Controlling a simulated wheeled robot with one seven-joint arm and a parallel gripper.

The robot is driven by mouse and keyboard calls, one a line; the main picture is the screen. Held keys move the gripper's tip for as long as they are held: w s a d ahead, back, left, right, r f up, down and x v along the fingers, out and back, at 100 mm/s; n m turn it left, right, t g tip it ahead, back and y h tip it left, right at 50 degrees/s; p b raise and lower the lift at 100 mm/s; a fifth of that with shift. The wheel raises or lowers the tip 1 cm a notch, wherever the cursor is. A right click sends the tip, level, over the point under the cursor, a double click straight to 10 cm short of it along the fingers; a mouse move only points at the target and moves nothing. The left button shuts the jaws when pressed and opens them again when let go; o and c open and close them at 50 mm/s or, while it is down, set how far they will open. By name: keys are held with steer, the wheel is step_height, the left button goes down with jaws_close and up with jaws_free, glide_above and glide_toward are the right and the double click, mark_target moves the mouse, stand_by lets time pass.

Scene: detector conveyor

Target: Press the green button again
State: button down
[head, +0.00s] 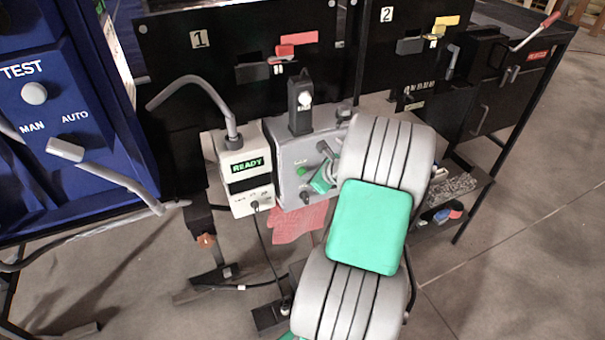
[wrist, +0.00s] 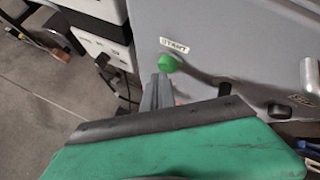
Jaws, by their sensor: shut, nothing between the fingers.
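The green button (head: 301,171) is on the front of a grey box (head: 294,152), beside the white unit with a READY display. In the wrist view the button (wrist: 170,63) is round and bright green, under a small label (wrist: 174,46). My gripper (wrist: 160,84) is shut and empty, its grey fingertips just below the button. I cannot tell whether they touch it. In the head view my arm covers the right part of the box, and the green body of my gripper shows close to the right of the button.
The white unit (head: 241,199) stands just left of the grey box, with a hose above and a cable below. A black knob (wrist: 278,111) and a metal handle (wrist: 310,78) are to the right on the box face. A blue TEST cabinet (head: 85,105) stands at the left.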

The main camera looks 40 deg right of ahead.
steer(key=shift+w+d, duration=0.1)
steer(key=shift+w, duration=0.25)
stand_by(0.6)
steer(key=shift+s+a+p, duration=0.25)
steer(key=shift+s+p, duration=0.3)
steer(key=shift+s, duration=0.3)
steer(key=s+p, duration=0.1)
steer(key=s, duration=0.1)
steer(key=s+a+p, duration=0.1)
steer(key=s, duration=0.1)
steer(key=shift+s+a, duration=0.2)
steer(key=shift+s, duration=0.2)
